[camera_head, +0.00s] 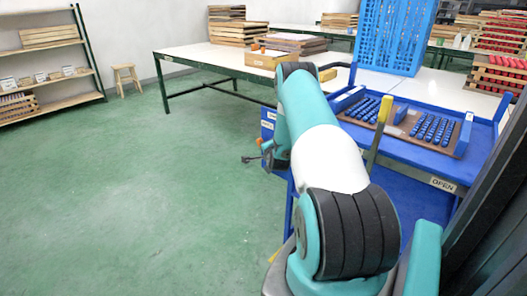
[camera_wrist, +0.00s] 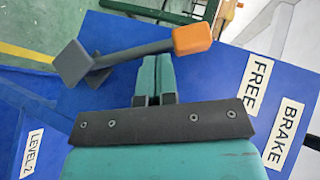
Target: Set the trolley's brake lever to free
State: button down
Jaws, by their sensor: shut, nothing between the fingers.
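The brake lever shows in the wrist view as a dark grey bar (camera_wrist: 130,52) with an orange knob (camera_wrist: 192,39) at its right end and a grey block (camera_wrist: 75,62) at its left. It lies across the blue panel of the trolley (camera_head: 395,152), with the knob nearer the FREE label (camera_wrist: 257,82) than the BRAKE label (camera_wrist: 288,135). My gripper (camera_wrist: 154,62) is shut and empty, its fingertips just below the bar in the picture; I cannot tell whether they touch it. In the head view my arm hides much of the trolley's left side.
A LEVEL 2 label (camera_wrist: 32,152) is on the panel. On the trolley, a brown board (camera_head: 462,146) carries blue pieces, and a yellow-topped post (camera_head: 384,110) stands near my arm. A white-topped table (camera_head: 200,55) stands behind. The green floor (camera_head: 140,190) at left is clear.

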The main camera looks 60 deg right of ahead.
jog(key=shift+w, duration=0.25)
dwell(0.3)
jog(key=p+v, duration=0.4)
jog(key=v, duration=0.6)
jog(key=shift+r+p, duration=0.35)
jog(key=shift+p, duration=0.05)
